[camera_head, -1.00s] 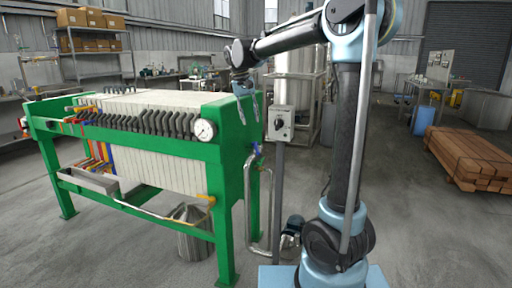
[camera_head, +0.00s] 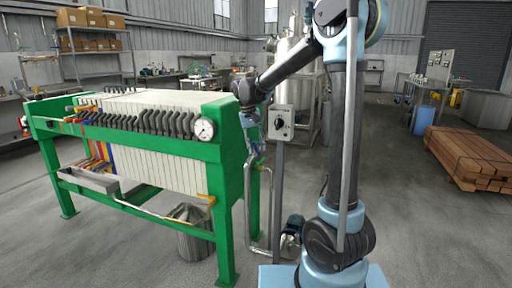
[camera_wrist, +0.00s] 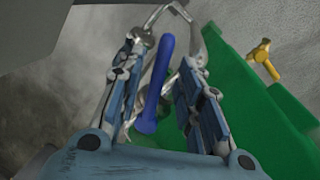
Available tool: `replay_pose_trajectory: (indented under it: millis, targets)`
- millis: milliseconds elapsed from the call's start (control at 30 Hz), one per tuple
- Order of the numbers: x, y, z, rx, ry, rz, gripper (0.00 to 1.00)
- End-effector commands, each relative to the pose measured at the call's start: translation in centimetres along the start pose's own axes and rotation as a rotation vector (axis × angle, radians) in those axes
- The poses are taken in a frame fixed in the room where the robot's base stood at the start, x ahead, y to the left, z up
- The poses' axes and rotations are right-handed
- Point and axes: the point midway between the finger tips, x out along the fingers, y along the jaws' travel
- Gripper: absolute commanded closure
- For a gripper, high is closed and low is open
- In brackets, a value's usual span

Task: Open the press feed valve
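The press feed valve shows a blue lever handle (camera_wrist: 155,85) in the wrist view, with metal pipework (camera_wrist: 170,12) beyond it. My gripper (camera_wrist: 160,62) is open, with one finger on each side of the blue handle and visible gaps on both sides. In the head view my gripper (camera_head: 256,145) hangs at the right end of the green filter press (camera_head: 232,200), above the feed pipe (camera_head: 262,215). The blue handle is hidden there behind or between the fingers.
A grey post with a control box (camera_head: 281,124) stands just right of my gripper. A yellow handle (camera_wrist: 265,60) sits on the press side in the wrist view. A round gauge (camera_head: 204,129) is on the press end. A timber stack (camera_head: 470,158) lies far right.

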Motion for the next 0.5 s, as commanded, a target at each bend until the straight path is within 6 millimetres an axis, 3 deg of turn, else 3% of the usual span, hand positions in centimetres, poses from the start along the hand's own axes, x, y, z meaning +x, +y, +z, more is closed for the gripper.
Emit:
replay_pose_trajectory:
  millis: [233, 367, 500]
  targets:
    - [0.05, 0.0, 0.0, 0.0, 0.0, 0.0, 0.67]
    - [0.04, 0.0, 0.01, 0.0, 0.0, 0.0, 0.97]
    - [0.04, 0.0, 0.01, 0.0, 0.0, 0.0, 1.0]
